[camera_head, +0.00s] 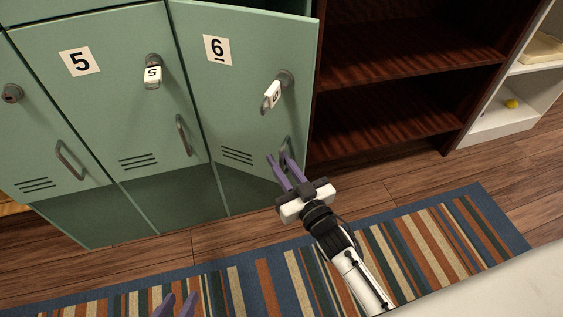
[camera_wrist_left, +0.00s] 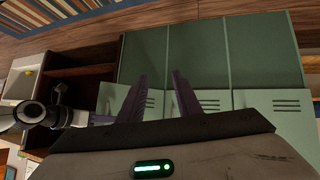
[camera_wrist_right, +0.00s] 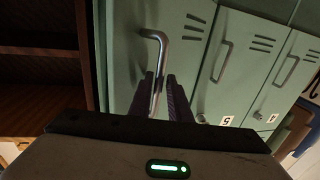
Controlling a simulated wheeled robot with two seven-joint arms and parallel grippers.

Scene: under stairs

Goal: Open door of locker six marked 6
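The locker six door (camera_head: 236,95) is green, marked 6, and stands slightly ajar, its right edge swung outward. A key with a white tag (camera_head: 272,95) is in its lock. Its metal handle (camera_wrist_right: 161,45) is low on the door. My right gripper (camera_head: 279,157) is at this handle, its fingers close on either side of the bar; in the right wrist view the bar runs between them (camera_wrist_right: 161,78). My left gripper (camera_head: 176,304) is open and empty at the bottom of the head view; its spread fingers show in the left wrist view (camera_wrist_left: 156,80).
The locker five door (camera_head: 105,85), with its tagged key (camera_head: 152,76), is closed at the left. A dark wooden shelf (camera_head: 390,75) stands right of locker six, and a white shelf (camera_head: 500,125) beyond it. A striped rug (camera_head: 240,285) covers the floor in front.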

